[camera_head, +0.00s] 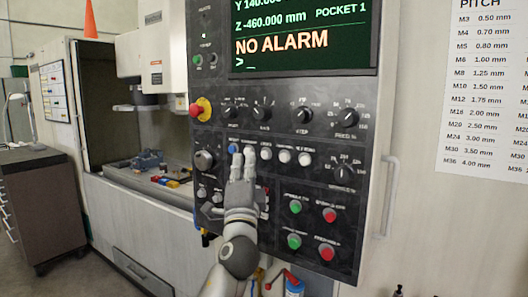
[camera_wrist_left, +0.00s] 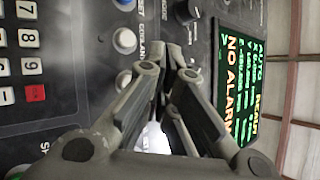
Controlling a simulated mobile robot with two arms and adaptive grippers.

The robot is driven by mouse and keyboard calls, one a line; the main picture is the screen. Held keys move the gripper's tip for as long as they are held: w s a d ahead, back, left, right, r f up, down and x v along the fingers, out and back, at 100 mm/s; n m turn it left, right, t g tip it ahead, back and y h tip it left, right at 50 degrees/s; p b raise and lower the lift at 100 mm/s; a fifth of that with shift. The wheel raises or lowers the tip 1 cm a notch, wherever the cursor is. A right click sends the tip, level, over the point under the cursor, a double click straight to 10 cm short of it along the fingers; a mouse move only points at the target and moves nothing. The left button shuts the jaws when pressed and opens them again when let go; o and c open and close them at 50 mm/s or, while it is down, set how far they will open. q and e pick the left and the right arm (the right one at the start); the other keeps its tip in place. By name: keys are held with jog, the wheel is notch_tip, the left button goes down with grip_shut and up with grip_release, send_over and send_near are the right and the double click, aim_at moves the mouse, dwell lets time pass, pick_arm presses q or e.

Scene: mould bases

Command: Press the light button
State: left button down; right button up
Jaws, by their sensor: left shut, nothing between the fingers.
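The control panel (camera_head: 276,190) carries a row of round buttons below its dials. A blue button (camera_head: 233,148) is at the row's left end, with several white buttons (camera_head: 266,153) to its right. I cannot read which label marks the light. My left gripper (camera_head: 243,158) is shut and empty, its fingertips up at the left part of this row, partly covering it. I cannot tell whether they touch a button. In the left wrist view, the shut fingers (camera_wrist_left: 178,52) point at the panel beside white buttons (camera_wrist_left: 124,41), and a bright white button (camera_wrist_left: 156,138) is partly hidden behind them.
A red emergency stop (camera_head: 200,109) sits at the panel's left edge. Green and red buttons (camera_head: 328,214) are low on the right. The screen (camera_head: 300,35) above reads NO ALARM. A vertical handle (camera_head: 389,195) stands right of the panel. The open machine bay is at left.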

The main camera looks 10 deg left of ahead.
pick_arm(q)
jog(key=shift+s+a+p, duration=0.2)
jog(key=shift+s+a, duration=0.05)
jog(key=shift+s, duration=0.35)
jog(key=shift+s+a+p, duration=0.2)
jog(key=shift+s, duration=0.35)
dwell(1.8)
